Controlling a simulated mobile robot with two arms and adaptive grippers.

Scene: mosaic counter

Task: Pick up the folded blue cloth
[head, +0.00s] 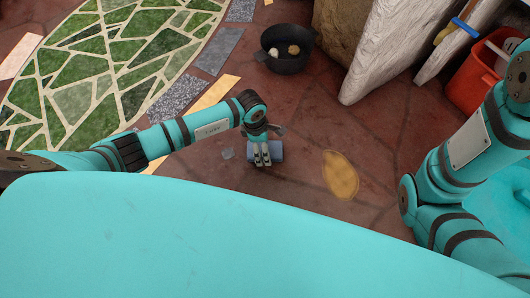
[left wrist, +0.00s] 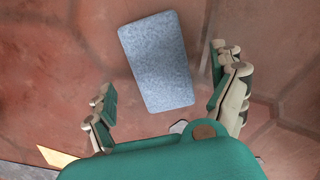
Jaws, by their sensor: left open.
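The folded blue cloth (left wrist: 157,62) lies flat on the reddish stone counter, a slightly tilted grey-blue rectangle in the left wrist view. In the head view the cloth (head: 277,151) is partly hidden by my left gripper (head: 262,160), which hangs over it. In the left wrist view my left gripper (left wrist: 167,98) is open. The cloth's upper part lies ahead of the fingers and its lower end reaches between them, with a gap on each side. I cannot tell how high the fingers are above it. My right arm shows at the right of the head view, but its gripper is out of view.
A dark pot (head: 286,64) with small items inside stands behind the cloth. A tan oval patch (head: 340,175) lies to its right. A red bucket (head: 472,85) and pale slabs (head: 385,45) stand at the upper right. Green mosaic (head: 100,70) covers the left.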

